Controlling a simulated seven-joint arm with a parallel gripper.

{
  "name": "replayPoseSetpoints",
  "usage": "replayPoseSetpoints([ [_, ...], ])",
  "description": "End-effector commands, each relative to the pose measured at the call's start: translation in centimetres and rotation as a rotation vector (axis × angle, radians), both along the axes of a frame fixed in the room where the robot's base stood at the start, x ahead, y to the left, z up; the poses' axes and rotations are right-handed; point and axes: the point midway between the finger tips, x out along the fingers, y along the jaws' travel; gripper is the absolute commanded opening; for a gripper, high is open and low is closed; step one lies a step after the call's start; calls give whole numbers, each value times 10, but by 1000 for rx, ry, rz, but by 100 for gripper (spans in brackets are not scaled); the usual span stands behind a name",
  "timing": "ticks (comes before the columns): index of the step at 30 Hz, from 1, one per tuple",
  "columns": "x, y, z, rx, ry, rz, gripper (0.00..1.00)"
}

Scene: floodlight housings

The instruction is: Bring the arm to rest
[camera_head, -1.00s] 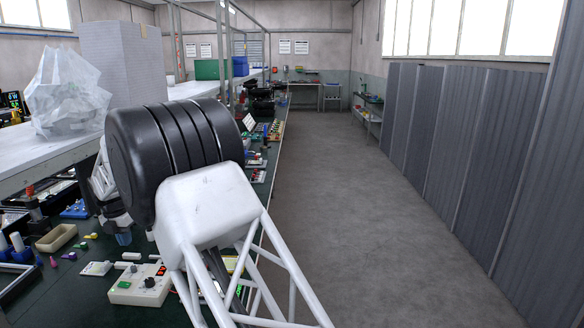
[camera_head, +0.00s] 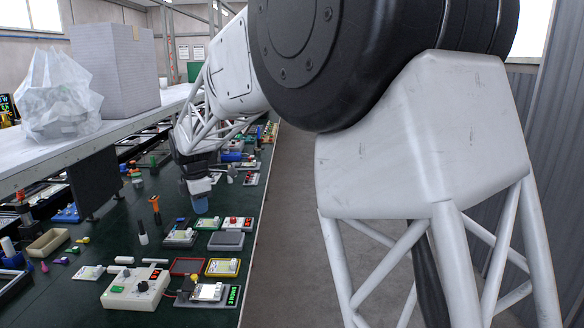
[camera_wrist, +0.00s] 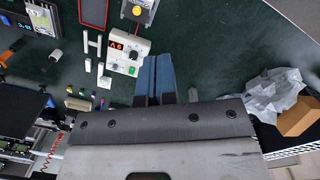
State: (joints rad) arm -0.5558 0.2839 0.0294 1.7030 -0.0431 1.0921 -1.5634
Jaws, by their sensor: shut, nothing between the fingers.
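My gripper (camera_head: 200,204) hangs over the dark green bench (camera_head: 130,209), its blue fingertips pointing down. In the wrist view its two blue fingers (camera_wrist: 155,72) lie side by side, shut, with nothing held between them. My white and black arm fills the right of the head view and hides much of the floor and the right wall.
Below on the bench are a cream control box (camera_head: 137,287) with a red display, a grey block (camera_head: 226,241), a beige tray (camera_head: 48,242) and several small boards.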

Motion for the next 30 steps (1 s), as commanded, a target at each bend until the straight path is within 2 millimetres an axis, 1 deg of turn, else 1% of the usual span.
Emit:
replayPoseSetpoints([
  [1,-5,-17,7,5,-5,-46,0],
  [3,-12,-37,14,12,-10,-110,0],
  [8,-30,-81,28,27,-22,-259,0],
  [13,-52,-126,41,44,-35,-416,0],
  [18,-78,-170,50,62,-45,-574,0],
  [23,-104,-208,56,79,-55,-721,0],
  [30,-147,-261,60,108,-70,-944,0],
])
